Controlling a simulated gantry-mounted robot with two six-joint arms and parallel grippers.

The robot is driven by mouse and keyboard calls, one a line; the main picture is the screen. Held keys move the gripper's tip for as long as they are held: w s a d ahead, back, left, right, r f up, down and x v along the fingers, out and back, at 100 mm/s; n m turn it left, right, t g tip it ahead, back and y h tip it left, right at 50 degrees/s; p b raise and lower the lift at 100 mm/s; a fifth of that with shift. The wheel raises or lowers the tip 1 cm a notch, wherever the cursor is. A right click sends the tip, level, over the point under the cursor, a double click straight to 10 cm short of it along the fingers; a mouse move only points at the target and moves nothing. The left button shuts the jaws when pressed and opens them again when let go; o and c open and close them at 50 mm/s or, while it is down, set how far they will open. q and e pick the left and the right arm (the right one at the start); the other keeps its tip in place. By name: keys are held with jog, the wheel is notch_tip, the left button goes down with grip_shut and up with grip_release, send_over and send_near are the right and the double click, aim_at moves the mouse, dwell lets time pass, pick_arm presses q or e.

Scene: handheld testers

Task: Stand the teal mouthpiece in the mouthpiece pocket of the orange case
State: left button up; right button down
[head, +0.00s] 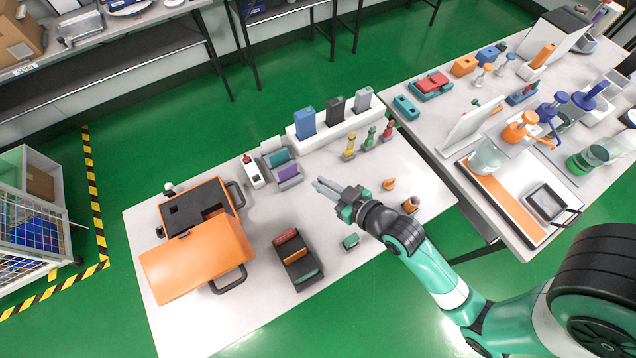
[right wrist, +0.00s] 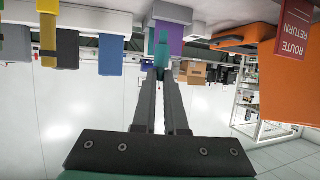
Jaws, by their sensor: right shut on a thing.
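The teal mouthpiece (right wrist: 162,54) is between the tips of my right gripper (right wrist: 161,76), seen in the right wrist view. In the head view my right gripper (head: 323,187) is over the middle of the table, its fingers pointing left, and the mouthpiece cannot be made out there. The orange case (head: 190,262) stands at the table's left with black foam (head: 187,211) at its back part and dark cutouts in it. I cannot tell which cutout is the mouthpiece pocket. The case lies left of the gripper, well apart. My left gripper is out of view.
Behind are a grey holder with teal and purple blocks (head: 289,172), a white tester (head: 252,171) and a white rack (head: 313,142).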

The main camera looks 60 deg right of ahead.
jog(key=f, duration=0.1)
jog(key=w+d+f+b, duration=0.1)
jog(key=w+f, duration=0.1)
jog(key=f, duration=0.1)
jog(key=shift+w+d, duration=0.1)
jog(key=shift+d, duration=0.3)
notch_tip(320, 180, down, 4)
jog(key=b, duration=0.3)
jog(key=shift+w+d+r, duration=0.1)
jog(key=shift+r, duration=0.3)
jog(key=c, duration=1)
grip_release()
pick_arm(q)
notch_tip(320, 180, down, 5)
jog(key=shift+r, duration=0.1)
pick_arm(e)
jog(key=shift+o, duration=0.2)
